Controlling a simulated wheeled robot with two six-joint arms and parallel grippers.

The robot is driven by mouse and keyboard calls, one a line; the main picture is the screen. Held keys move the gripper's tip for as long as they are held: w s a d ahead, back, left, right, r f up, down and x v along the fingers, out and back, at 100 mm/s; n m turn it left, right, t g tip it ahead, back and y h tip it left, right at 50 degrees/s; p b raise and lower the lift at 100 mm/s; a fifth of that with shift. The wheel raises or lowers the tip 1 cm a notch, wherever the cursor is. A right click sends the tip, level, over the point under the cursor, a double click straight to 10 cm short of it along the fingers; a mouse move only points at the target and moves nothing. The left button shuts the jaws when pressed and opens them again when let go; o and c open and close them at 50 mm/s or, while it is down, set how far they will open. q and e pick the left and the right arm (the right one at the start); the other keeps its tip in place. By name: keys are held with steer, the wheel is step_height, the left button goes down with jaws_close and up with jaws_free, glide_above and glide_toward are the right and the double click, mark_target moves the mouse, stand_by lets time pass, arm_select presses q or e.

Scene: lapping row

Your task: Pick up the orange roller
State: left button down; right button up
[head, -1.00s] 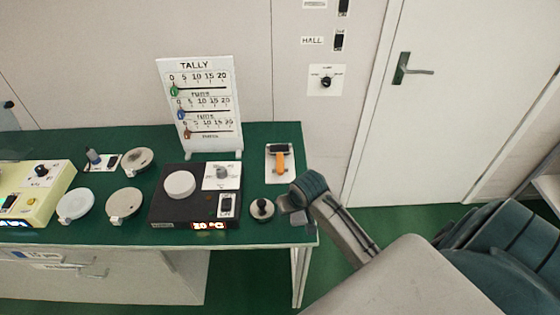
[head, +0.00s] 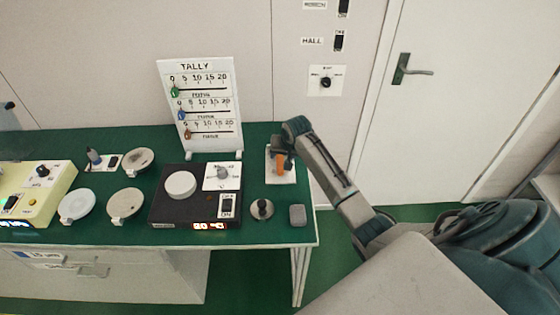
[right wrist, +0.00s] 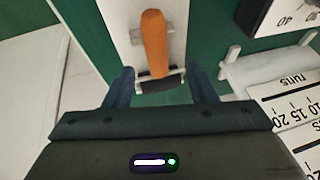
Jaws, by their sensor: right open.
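The orange roller has an orange handle (head: 278,164) and lies on a white plate (head: 291,177) at the right end of the green table. In the right wrist view its handle (right wrist: 154,38) points away from me, and its black roller head (right wrist: 160,85) is nearer. My right gripper (right wrist: 160,84) is open, with one dark finger on each side of the roller head, apart from it. In the head view my right gripper (head: 284,142) is over the roller and hides its head. My left gripper is not in view.
A TALLY board (head: 208,105) stands close left of the roller. A dark hotplate box (head: 172,209), a round knobbed weight (head: 262,209) and a grey block (head: 297,214) are nearer the front. Several discs lie left. The table's right edge is close.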

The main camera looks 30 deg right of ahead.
mark_target(281, 160)
steer(key=shift+w+d+f+p, duration=0.1)
steer(key=shift+w+f+p, duration=0.1)
steer(key=shift+f+p, duration=0.25)
steer(key=shift+p+x, duration=0.35)
steer(key=shift+x, duration=1.7)
steer(key=c, duration=1.1)
